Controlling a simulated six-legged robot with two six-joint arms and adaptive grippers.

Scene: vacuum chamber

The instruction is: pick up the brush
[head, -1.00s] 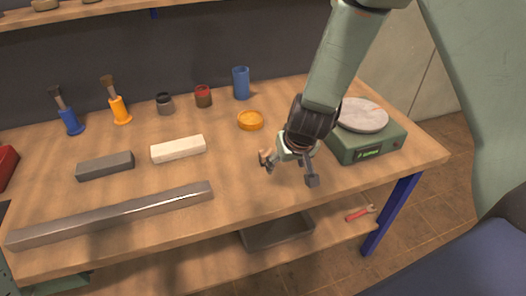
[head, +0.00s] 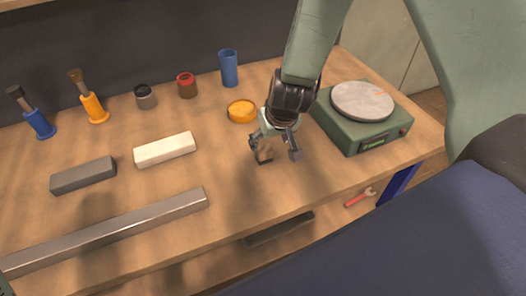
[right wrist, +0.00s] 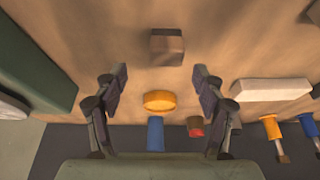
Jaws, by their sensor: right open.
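Two upright brushes stand at the back left in the head view: one with a blue handle (head: 39,122) and one with an orange handle (head: 94,107), both with dark bristles up. The orange one also shows at the lower right of the right wrist view (right wrist: 271,129), with the blue one (right wrist: 307,126) beside it. My right gripper (head: 276,150) is open and empty over the table, far to the right of both brushes. A small brown and grey block (right wrist: 167,47) lies just beyond its spread fingers (right wrist: 160,82); the fingers partly hide it in the head view.
An orange dish (head: 242,111), a blue cup (head: 229,68), a red jar (head: 187,85) and a grey jar (head: 145,97) stand behind. A white block (head: 165,149), dark block (head: 84,175) and long metal bar (head: 115,230) lie left. A green scale (head: 365,130) stands close right.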

